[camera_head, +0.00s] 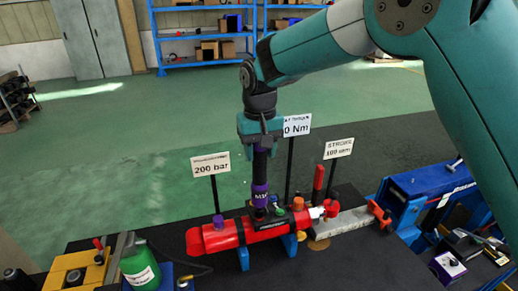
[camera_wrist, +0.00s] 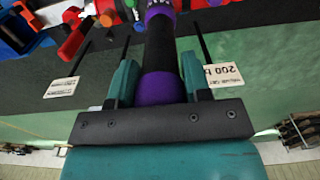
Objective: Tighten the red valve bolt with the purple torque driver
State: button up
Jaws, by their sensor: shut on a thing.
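My gripper (camera_head: 260,128) is shut on the purple torque driver (camera_head: 260,190), which has a black shaft and purple bands. The driver hangs upright, its lower end over the middle of the red cylinder (camera_head: 222,237). In the wrist view the driver (camera_wrist: 160,90) sits between the teal fingers of my gripper (camera_wrist: 158,78). The driver's tip is hard to make out, and I cannot tell whether it touches anything. The red valve bolt cannot be clearly picked out; the driver may hide it. A purple cap (camera_head: 218,221), an orange cap (camera_head: 298,203) and a green fitting (camera_head: 279,210) are on the cylinder.
Sign posts stand close behind the cylinder: a 200 bar sign (camera_head: 210,164), a Nm sign (camera_head: 297,125) and a stroke sign (camera_head: 339,148). A green bottle (camera_head: 139,267) stands front left. A blue vise-like block (camera_head: 425,190) is at right.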

jog(key=shift+f, duration=0.4)
jog(key=shift+f+p, duration=0.2)
jog(key=shift+p, duration=0.2)
dwell(3.7)
jog(key=shift+r, duration=0.1)
